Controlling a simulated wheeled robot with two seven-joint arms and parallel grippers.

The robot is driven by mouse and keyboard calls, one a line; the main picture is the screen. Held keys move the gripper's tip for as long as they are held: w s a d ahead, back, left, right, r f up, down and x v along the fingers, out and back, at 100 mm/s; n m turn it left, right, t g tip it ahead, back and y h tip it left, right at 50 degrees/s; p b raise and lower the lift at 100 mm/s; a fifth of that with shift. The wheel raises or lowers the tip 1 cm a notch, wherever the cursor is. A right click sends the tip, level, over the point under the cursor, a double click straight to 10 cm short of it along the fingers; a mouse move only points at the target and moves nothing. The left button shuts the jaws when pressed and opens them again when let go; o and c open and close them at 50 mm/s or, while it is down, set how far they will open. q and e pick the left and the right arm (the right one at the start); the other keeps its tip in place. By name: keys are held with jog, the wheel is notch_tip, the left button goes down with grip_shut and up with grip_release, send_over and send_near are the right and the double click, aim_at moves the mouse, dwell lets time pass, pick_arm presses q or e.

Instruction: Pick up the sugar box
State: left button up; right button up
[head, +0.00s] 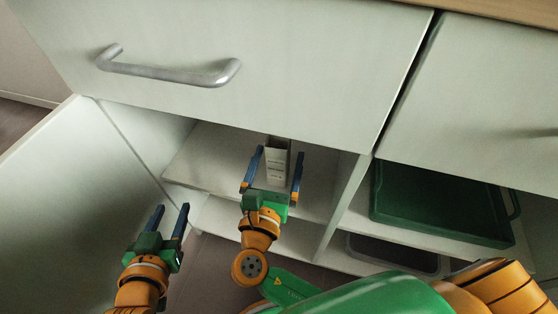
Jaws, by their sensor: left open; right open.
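A small pale box (277,165), which looks like the sugar box, stands on the upper shelf of the open cabinet. Its top reaches up near the bottom edge of the drawer front. The print on it is too small to read. My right gripper (277,168) is open, with one blue finger on each side of the box. I cannot tell whether the fingers touch it. My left gripper (172,212) is open and empty at the lower left, in front of the cabinet and apart from the box.
A drawer front with a metal handle (165,72) hangs just above the shelf (214,160). An open cabinet door (65,210) stands at the left. A green tray (440,205) and a grey bin (392,254) sit in the right compartment, behind a divider (342,205).

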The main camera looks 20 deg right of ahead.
aim_at(280, 144)
jog(key=shift+b+x, duration=0.6)
jog(key=shift+x, duration=0.6)
jog(key=b+x, duration=0.1)
jog(key=x, duration=0.1)
jog(key=shift+w+r, duration=0.2)
jog(key=shift+w, duration=0.25)
pick_arm(q)
notch_tip(280, 144, up, 15)
jog(key=d+t+h, duration=0.2)
jog(key=t+h, duration=0.1)
jog(key=t, duration=0.5)
jog(key=shift+w+f+m, duration=0.15)
jog(key=shift+w+m, duration=0.1)
jog(key=shift+m, duration=0.15)
pick_arm(e)
grip_shut()
